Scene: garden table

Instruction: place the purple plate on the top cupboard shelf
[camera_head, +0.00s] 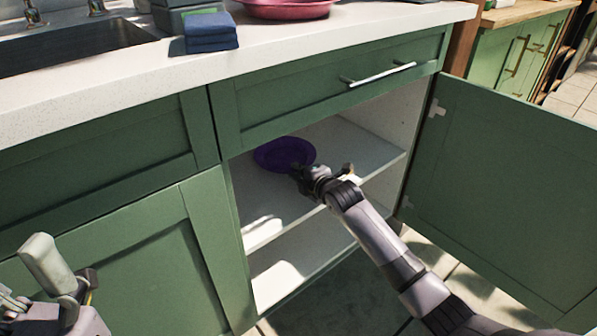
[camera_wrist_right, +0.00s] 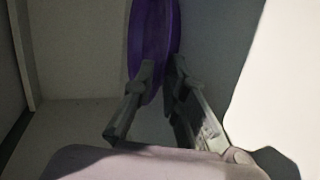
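The purple plate (camera_head: 283,152) is inside the open green cupboard, over the top shelf (camera_head: 355,145), towards the back left. Whether it touches the shelf is hard to tell. My right gripper (camera_head: 303,174) reaches in through the opening at the plate's near edge. In the right wrist view, the plate (camera_wrist_right: 150,38) runs between the two fingers of the right gripper (camera_wrist_right: 161,75), which look closed on its rim. My left gripper (camera_head: 66,285) is at the lower left of the head view, outside the cupboard and away from the plate; its fingertips do not show clearly.
The cupboard door (camera_head: 505,180) stands open to the right. A lower shelf (camera_head: 300,265) is below the top one. A drawer with a metal handle (camera_head: 382,75) is above the opening. Blue cloths (camera_head: 210,32) and a pink bowl (camera_head: 288,9) sit on the counter (camera_head: 120,75).

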